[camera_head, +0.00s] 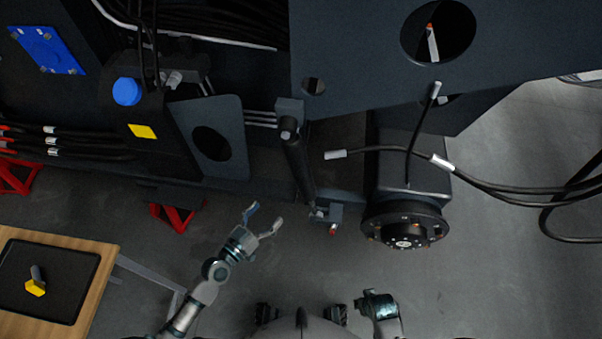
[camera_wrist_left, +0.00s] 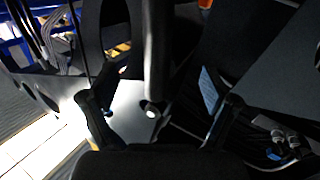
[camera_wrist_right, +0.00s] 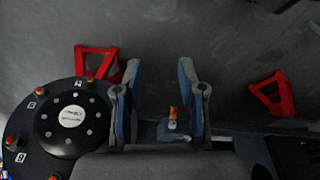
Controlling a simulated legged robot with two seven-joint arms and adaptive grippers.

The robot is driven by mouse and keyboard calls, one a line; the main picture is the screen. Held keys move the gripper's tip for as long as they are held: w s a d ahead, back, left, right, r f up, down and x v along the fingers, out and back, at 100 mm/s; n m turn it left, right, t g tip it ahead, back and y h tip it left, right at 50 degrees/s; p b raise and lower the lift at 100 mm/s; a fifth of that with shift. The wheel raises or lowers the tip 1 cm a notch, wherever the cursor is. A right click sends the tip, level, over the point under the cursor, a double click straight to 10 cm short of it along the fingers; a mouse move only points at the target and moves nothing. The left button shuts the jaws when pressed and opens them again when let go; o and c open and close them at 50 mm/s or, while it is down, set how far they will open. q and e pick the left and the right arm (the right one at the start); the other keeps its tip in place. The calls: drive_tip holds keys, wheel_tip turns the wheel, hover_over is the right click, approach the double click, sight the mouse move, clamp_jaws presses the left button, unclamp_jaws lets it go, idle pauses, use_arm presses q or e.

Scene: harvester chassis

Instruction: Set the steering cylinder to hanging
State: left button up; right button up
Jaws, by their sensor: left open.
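The steering cylinder (camera_head: 299,168) is a dark rod-like cylinder. In the head view it runs down from an upper bracket (camera_head: 289,108) on the chassis to a small lower bracket (camera_head: 327,212) near the wheel hub. My left gripper (camera_head: 265,216) is open and empty, left of the cylinder's lower end and apart from it. In the left wrist view a dark cylinder (camera_wrist_left: 157,50), seemingly the same one, shows beyond the open fingers (camera_wrist_left: 155,110). My right gripper (camera_wrist_right: 160,75) has its fingers apart, with nothing clearly held; an orange-tipped part (camera_wrist_right: 172,117) shows between them.
The round wheel hub (camera_head: 404,228) stands right of the cylinder. Black hoses (camera_head: 500,190) hang at the right. Red stands (camera_head: 177,215) are under the chassis. A wooden table (camera_head: 95,262) with a black tray (camera_head: 62,255) is at the lower left. Grey floor is open in front.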

use_arm(q)
drive_tip(key=p, duration=0.2)
approach(296, 179)
drive_tip(key=x, duration=0.4)
drive_tip(key=shift+w+d+r, duration=0.15)
drive_tip(key=shift+w+r, duration=0.1)
drive_tip(key=shift+r, duration=0.05)
drive_tip(key=x, duration=0.8)
drive_tip(key=shift+w+d+f, duration=0.1)
drive_tip(key=shift+d+f, duration=0.05)
use_arm(e)
wheel_tip(296, 179, down, 4)
drive_tip(key=shift+s+f, duration=0.15)
use_arm(q)
drive_tip(key=shift+c, duration=0.3)
